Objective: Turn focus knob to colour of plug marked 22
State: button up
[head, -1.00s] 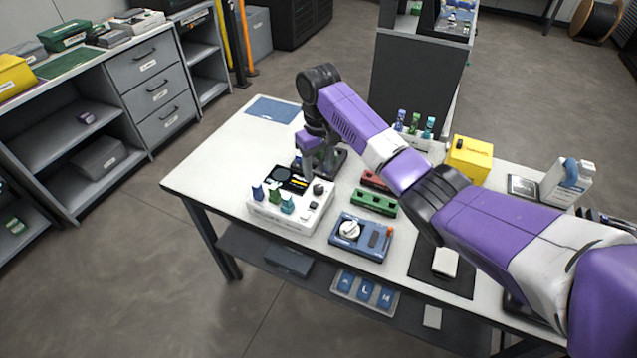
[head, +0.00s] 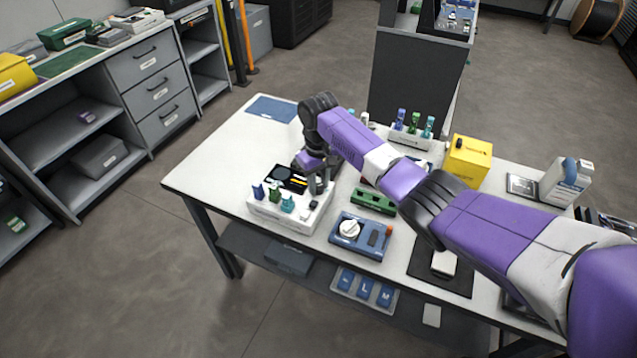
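A white splicer-like unit (head: 290,225) sits near the table's left front, with a black panel with yellow marks (head: 286,178) on top. Along its front stand a blue-violet plug (head: 258,192), a green plug (head: 275,194) and a teal plug (head: 288,204). Their markings are too small to read. My gripper (head: 321,186) points down at the right rear of this unit, where a dark round knob showed earlier. The knob is now hidden behind the fingers. I cannot tell contact or finger opening. A small dark part (head: 305,214) shows at the unit's front right.
A blue box with a white dial (head: 349,229) stands just right. Green (head: 373,201) and partly hidden red blocks lie behind it. A rack (head: 408,138) with several coloured plugs and a yellow box (head: 467,160) stand farther back.

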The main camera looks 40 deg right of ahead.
grip_shut()
jog(key=n, duration=0.3)
jog(key=shift+n+p, duration=0.4)
jog(key=n, duration=0.4)
jog(key=shift+n, duration=0.3)
jog(key=n, duration=0.4)
jog(key=shift+p, duration=0.35)
jog(key=shift+n, duration=2.7)
